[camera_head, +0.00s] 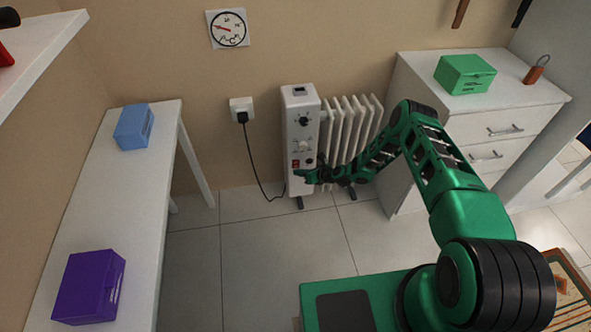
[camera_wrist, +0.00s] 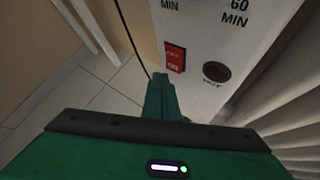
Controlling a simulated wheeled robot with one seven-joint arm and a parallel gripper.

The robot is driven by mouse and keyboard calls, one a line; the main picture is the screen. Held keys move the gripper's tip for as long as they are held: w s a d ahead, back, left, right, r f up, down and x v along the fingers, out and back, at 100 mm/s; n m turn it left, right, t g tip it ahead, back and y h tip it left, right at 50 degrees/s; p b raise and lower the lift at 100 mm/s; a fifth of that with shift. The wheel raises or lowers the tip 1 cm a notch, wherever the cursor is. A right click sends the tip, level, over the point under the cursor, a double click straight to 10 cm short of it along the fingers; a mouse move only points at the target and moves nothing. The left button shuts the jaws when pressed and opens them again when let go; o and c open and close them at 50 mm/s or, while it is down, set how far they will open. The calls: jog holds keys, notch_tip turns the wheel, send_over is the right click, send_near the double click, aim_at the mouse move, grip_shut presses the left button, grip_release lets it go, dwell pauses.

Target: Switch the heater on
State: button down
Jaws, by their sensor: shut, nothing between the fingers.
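The white oil heater (camera_head: 300,125) stands on the floor against the back wall. My gripper (camera_head: 300,174) is shut and empty, just below the switch. Its fingertips (camera_wrist: 161,80) show just under the switch's lower left; I cannot tell whether they touch the panel.
The heater's black cord runs to a plug in the wall socket (camera_head: 242,110). A white table (camera_head: 110,195) with blue and purple boxes stands left. A white drawer cabinet (camera_head: 500,115) with a green box stands right. Open tiled floor (camera_head: 255,235) lies in front.

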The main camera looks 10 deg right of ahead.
jog(key=shift+w, duration=0.7)
dwell(0.8)
jog(key=shift+s, duration=0.1)
jog(key=shift+s+r, duration=0.1)
jog(key=shift+s, duration=0.55)
jog(key=shift+s, duration=0.1)
jog(key=shift+s+d+r, duration=0.1)
jog(key=shift+s+r, duration=0.05)
jog(key=shift+s, duration=1.05)
jog(key=shift+s+d+r, duration=0.1)
jog(key=shift+s+r, duration=0.05)
jog(key=shift+s, duration=1.05)
